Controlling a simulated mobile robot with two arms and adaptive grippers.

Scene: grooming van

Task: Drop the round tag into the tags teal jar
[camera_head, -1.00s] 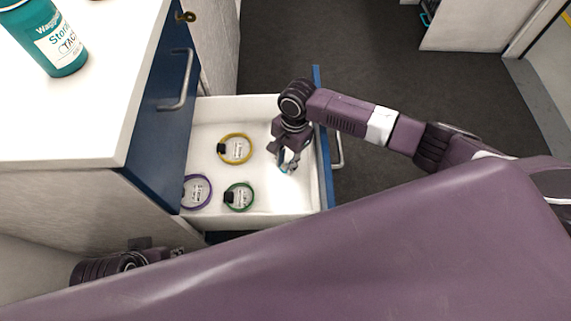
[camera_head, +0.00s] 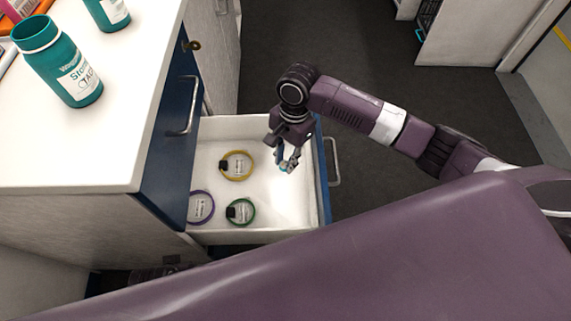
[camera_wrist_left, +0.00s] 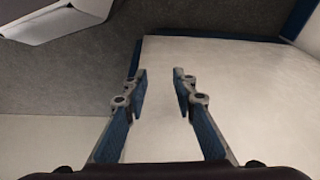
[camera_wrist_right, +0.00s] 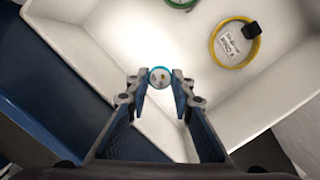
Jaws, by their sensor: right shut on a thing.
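The round tag (camera_wrist_right: 159,76) is a small disc with a blue rim and a pale face with dark spots. My right gripper (camera_head: 288,164) is shut on it, held over the open drawer; the tag sits at the fingertips in the right wrist view. The teal jar (camera_head: 58,62) with a label partly reading "TAG" stands upright and open-topped on the white counter at the upper left. My left gripper (camera_wrist_left: 161,84) is open and empty in the left wrist view, in front of a pale surface; in the head view its fingers are hidden.
The open white drawer (camera_head: 270,222) holds a yellow collar (camera_head: 250,170), a purple collar (camera_head: 210,207) and a green collar (camera_head: 252,215). A second teal jar (camera_head: 108,12) stands farther back on the counter (camera_head: 110,130). Dark floor (camera_head: 350,50) lies clear beyond the drawer.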

